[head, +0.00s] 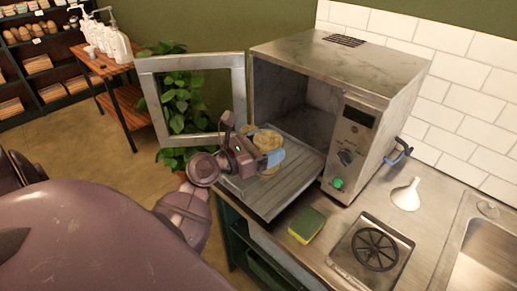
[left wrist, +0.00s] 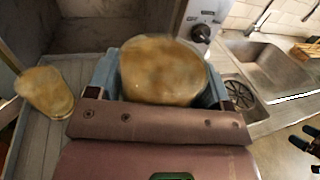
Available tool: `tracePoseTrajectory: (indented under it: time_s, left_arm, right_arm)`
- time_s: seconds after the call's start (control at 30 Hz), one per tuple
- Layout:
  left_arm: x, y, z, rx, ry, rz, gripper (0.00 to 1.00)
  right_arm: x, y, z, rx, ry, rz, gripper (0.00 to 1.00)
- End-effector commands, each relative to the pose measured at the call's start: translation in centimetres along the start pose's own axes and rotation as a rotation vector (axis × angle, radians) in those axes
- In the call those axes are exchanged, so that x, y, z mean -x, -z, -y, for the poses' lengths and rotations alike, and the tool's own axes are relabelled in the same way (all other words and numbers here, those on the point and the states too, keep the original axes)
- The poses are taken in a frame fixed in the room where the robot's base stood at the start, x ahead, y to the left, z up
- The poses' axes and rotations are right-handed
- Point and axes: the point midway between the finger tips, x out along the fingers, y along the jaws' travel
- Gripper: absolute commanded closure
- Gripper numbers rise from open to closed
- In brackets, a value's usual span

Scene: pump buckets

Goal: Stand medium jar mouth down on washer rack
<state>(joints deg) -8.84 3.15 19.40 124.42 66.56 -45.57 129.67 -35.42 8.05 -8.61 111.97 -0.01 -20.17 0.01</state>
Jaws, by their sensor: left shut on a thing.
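My left gripper (head: 258,152) reaches in from the left over the pulled-out washer rack (head: 290,185). Its blue fingers are shut on a yellowish, cloudy jar (head: 267,140), which shows between them in the left wrist view (left wrist: 163,68). I cannot tell which way its mouth faces or whether it touches the rack. A second, similar jar (left wrist: 45,92) stands on the ribbed rack left of the gripper in the wrist view. In the head view it is mostly hidden behind the gripper and held jar.
The washer (head: 335,75) is open, its framed door (head: 145,95) swung left. A sponge (head: 307,225), a white funnel (head: 406,195) and a round-vaned rinser plate (head: 374,249) lie on the steel counter beside the sink (head: 488,255). A plant (head: 185,100) stands behind the door.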

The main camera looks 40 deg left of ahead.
Motion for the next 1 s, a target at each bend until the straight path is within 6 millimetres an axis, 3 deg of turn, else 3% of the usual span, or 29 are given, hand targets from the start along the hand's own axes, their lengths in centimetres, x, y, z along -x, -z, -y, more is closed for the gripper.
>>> tracePoseTrajectory:
  time_s: [0.47, 0.73, 1.0]
  left_arm:
    - [-4.5, 0.2, -1.2, -0.001, 0.002, 0.003, 0.61]
    - [-4.5, 3.0, -1.2, 0.001, 0.000, -0.001, 0.61]
    - [-4.5, 5.8, -1.2, -0.001, 0.001, 0.002, 0.61]
  right_arm:
    - [0.0, 0.0, 0.0, 0.000, 0.000, 0.000, 0.00]
    - [-0.2, -0.2, 0.0, 0.000, 0.000, -0.003, 0.00]
    - [-2.1, -1.4, 0.3, 0.001, 0.001, -0.030, 0.00]
